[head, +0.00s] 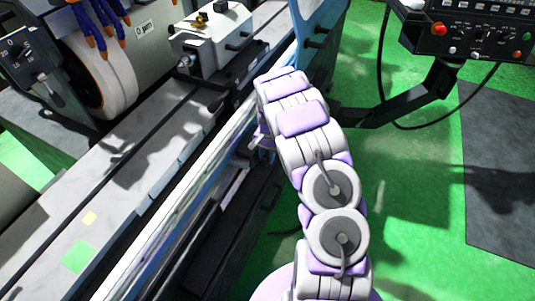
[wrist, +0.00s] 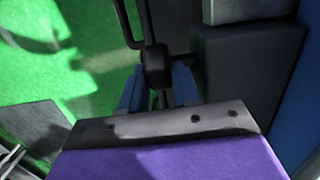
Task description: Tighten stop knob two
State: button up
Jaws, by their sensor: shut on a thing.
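In the wrist view, a black knob (wrist: 156,62) with a dark bar or stem extending from it lies between the two blue fingers of my gripper (wrist: 158,88). My gripper is shut on this knob, and the fingers sit on either side of it. No label shows that marks it as stop knob two. The contact faces are partly hidden by the grey and purple wrist housing. In the head view my arm reaches to the front side of the grinder (head: 190,225), and its own links hide the gripper and knob.
A white and black block unit (head: 213,40) stands on the grinder table, near the grinding wheel (head: 108,75). A control panel (head: 470,35) on a dark arm hangs at the upper right.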

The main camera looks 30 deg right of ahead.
jog(key=shift+w+g+y+p, duration=0.15)
jog(key=shift+g+y+p, duration=0.5)
jog(key=shift+y, duration=0.15)
jog(key=shift+w, duration=0.1)
dwell(0.6)
jog(key=o, duration=0.7)
jog(key=shift+a, duration=0.15)
jog(key=shift+a+r, duration=0.15)
jog(key=shift+s+a+r+p+v, duration=0.2)
jog(key=shift+p+v, duration=0.9)
jog(key=shift+v, duration=2.2)
jog(key=shift+s+a+p+v, duration=0.3)
jog(key=shift+p+v, duration=0.85)
jog(key=shift+v, duration=2.15)
jog(key=shift+s+a+r+p+v, duration=0.2)
jog(key=shift+p+v, duration=0.9)
jog(key=shift+v, duration=2.2)
